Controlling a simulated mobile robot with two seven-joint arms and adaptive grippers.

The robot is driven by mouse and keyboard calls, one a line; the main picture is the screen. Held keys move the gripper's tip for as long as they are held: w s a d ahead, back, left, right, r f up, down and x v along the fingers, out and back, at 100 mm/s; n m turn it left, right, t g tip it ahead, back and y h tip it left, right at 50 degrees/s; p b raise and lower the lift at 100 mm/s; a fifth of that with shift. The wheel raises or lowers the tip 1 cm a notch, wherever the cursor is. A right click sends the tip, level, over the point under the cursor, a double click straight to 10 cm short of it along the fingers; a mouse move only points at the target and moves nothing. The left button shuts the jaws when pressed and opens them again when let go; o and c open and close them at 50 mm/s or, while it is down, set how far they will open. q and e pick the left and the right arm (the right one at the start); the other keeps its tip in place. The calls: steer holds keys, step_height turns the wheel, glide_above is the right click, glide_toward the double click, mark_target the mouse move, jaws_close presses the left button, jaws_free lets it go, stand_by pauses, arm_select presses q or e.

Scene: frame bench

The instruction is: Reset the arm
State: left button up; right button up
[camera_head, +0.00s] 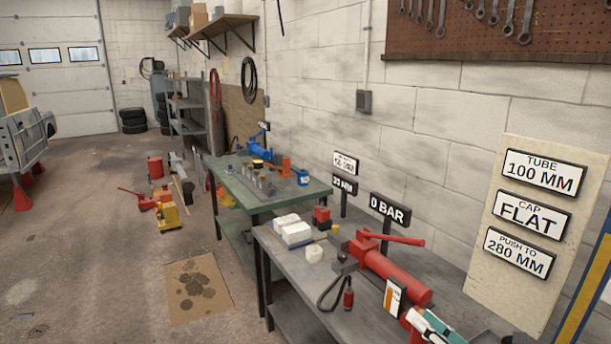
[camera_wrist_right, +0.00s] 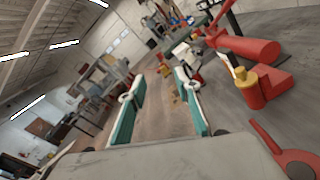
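My right gripper (camera_head: 436,328) shows at the bottom right edge of the head view, its teal and white fingers partly cut off. In the right wrist view my right gripper (camera_wrist_right: 160,98) has its teal fingers spread apart, with only floor and background between them. It is open and empty. It is close to the front end of the red hand pump (camera_head: 390,272), which lies on the near grey bench (camera_head: 325,268). I cannot tell whether they touch. My left gripper is not in view.
A sign reading 0 BAR (camera_head: 390,210) stands behind the pump. White blocks (camera_head: 294,230) sit on the bench's left part. A green-topped bench (camera_head: 235,180) with small parts and a blue pump stands beyond. A sign board (camera_head: 525,225) leans at right.

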arm_select(q)
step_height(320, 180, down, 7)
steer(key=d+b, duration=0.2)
steer(key=b, duration=0.5)
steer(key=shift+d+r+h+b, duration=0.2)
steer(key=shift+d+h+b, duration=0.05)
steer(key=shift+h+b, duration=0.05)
arm_select(e)
steer(key=s+a+f+m+g+h, duration=0.1)
steer(key=s+f+m, duration=0.6)
steer(key=f+m, duration=0.3)
steer(key=s+a+f+m+g+h, duration=0.2)
steer(key=s+f+m, duration=0.5)
steer(key=f+m, duration=0.3)
steer(key=s+a+f+m+g+h, duration=0.2)
steer(key=s+f+m, duration=0.6)
steer(key=f, duration=0.9)
steer(key=m, duration=0.3)
steer(key=shift+a, duration=0.25)
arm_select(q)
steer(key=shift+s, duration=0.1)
arm_select(e)
steer(key=shift+f, duration=0.1)
